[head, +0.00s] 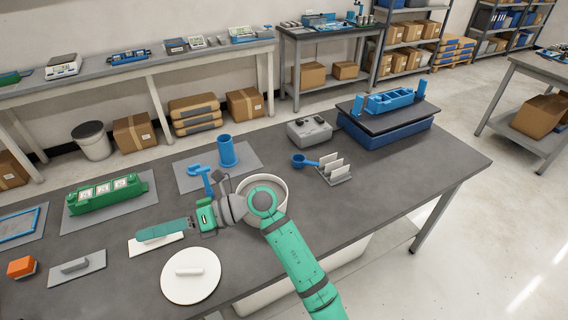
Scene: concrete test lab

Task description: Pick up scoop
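A blue scoop (299,161), a small round cup with a short handle pointing right, sits on the grey table just left of a light grey slotted rack. My gripper (191,224) is at the end of my green arm, left of the scoop and well apart from it. It points left, near a teal flat piece (162,230) over a white board (140,248). The fingers are small and seen edge-on; I cannot tell whether they are open or touch the teal piece.
A white round bin (279,184) stands behind my arm, between gripper and scoop. The rack (334,178), a grey box (309,132) and a blue cylinder (227,152) stand nearby. A white disc (190,290) lies in front.

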